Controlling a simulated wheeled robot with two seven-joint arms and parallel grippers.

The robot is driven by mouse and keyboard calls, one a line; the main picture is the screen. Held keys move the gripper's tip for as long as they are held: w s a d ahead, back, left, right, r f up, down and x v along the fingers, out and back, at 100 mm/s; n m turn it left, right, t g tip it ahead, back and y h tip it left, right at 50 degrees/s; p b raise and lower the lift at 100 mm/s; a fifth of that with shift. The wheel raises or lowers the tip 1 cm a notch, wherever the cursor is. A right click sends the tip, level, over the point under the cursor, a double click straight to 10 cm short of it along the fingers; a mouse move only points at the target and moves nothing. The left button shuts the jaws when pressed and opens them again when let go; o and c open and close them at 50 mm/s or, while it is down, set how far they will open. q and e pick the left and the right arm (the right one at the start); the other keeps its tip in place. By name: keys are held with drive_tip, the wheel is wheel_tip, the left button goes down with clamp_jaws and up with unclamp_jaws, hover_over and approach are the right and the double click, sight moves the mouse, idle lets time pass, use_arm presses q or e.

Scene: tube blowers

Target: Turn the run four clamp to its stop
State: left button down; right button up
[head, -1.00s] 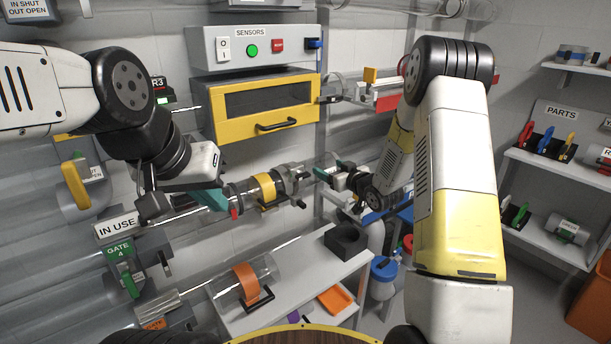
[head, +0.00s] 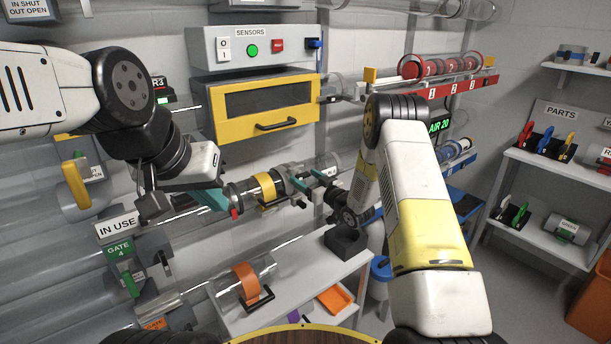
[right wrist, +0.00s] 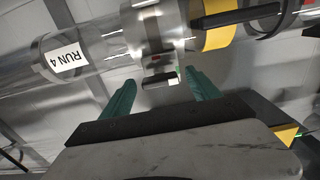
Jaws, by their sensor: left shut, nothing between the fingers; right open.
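The run four tube is clear and carries a RUN 4 label (right wrist: 66,56) in the right wrist view. A metal clamp (right wrist: 148,35) rings the tube beside a yellow band (right wrist: 215,25). A small block-like tab (right wrist: 160,78) sticks out from the clamp. My right gripper (right wrist: 160,88) is open, with its two green fingers on either side of the tab; I cannot tell whether they touch it. In the head view the right gripper (head: 312,180) is at the tube's right part and partly hides the clamp. My left gripper (head: 213,200) is shut and empty at the tube's left end, by the yellow band (head: 264,187).
A yellow-framed cabinet (head: 265,105) hangs above the tube, under the SENSORS box (head: 250,48). A grey bench (head: 300,290) with a dark block (head: 346,243) stands below. The GATE 4 panel (head: 119,250) is at lower left. Shelves (head: 560,175) stand at right.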

drive_tip(key=shift+c, duration=0.4)
drive_tip(key=c, duration=1.3)
drive_tip(key=shift+n, duration=0.4)
drive_tip(key=n, duration=0.3)
drive_tip(key=shift+n, duration=0.4)
drive_tip(key=n, duration=0.9)
drive_tip(key=shift+a, duration=0.1)
drive_tip(key=n, duration=0.4)
drive_tip(key=shift+n, duration=0.3)
